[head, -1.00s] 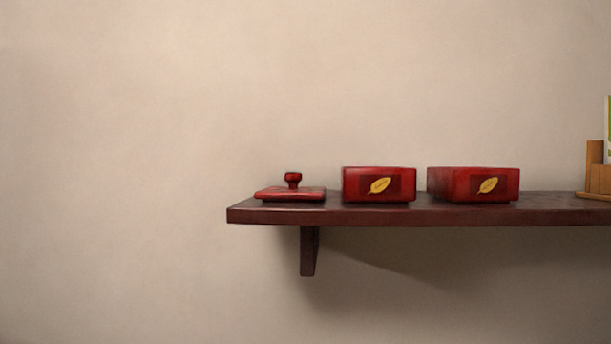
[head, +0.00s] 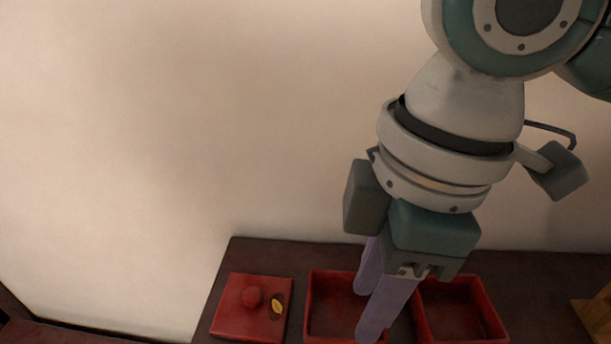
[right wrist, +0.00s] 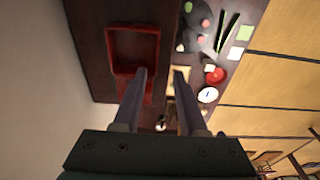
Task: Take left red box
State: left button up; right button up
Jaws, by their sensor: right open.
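The left red box (head: 328,305) is open-topped and looks empty, on the dark shelf. The right red box (head: 462,308) stands just right of it. My right gripper (head: 367,313) comes down from the upper right, open and empty. Its pale purple fingers overlap the right part of the left box, hiding some of its inside and right wall; contact cannot be told. In the right wrist view both fingers are apart, and an open red box (right wrist: 132,42) lies beyond the left finger. I cannot tell which box that is. My left gripper is not in view.
A red lid (head: 235,318) with a round knob and yellow leaf lies left of the boxes on the shelf (head: 300,256). The wall is close behind. A wooden object (head: 597,315) stands at the right. The right wrist view shows a table with dishes, including a white plate (right wrist: 207,95).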

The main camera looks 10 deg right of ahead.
aim_at(346, 339)
jog(key=shift+w+a+f+p, duration=0.1)
jog(key=shift+a+f+p, duration=0.15)
jog(key=shift+f, duration=1.4)
jog(key=shift+w+a+f+p, duration=0.15)
jog(key=shift+f+p, duration=0.1)
jog(key=shift+f, duration=1.35)
jog(key=shift+w+a+f+p, duration=0.15)
jog(key=shift+f+p, duration=0.1)
jog(key=shift+f, duration=1.4)
grip_shut()
